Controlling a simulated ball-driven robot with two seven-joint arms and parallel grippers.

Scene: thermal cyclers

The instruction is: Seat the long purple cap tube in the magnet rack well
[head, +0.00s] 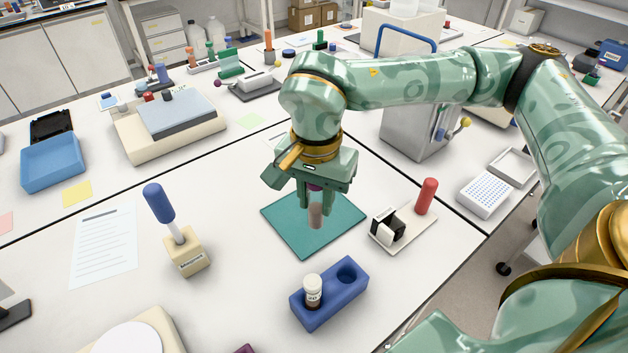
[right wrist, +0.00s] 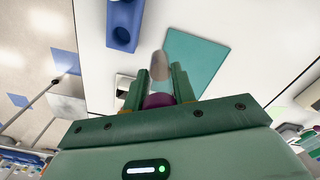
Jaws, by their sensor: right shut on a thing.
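The long purple cap tube (head: 315,214) hangs from my right gripper (head: 315,190), cap up, with its clear body and brownish contents pointing down above the teal mat (head: 285,227). In the right wrist view its purple cap (right wrist: 158,100) sits between the two fingers, which are shut on it; the tube body (right wrist: 158,70) sticks out beyond them. A blue block (head: 325,310) stands in front of the mat with an open round well (head: 347,272) and a white-capped brown vial (head: 313,290). I cannot tell for sure which piece is the magnet rack. My left gripper is not in view.
A black and white piece (head: 388,225) and a red cylinder (head: 427,196) stand on a small pale tray right of the mat. A blue-handled tool stands in a beige block (head: 186,255) at left. White table is clear between that block and the mat.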

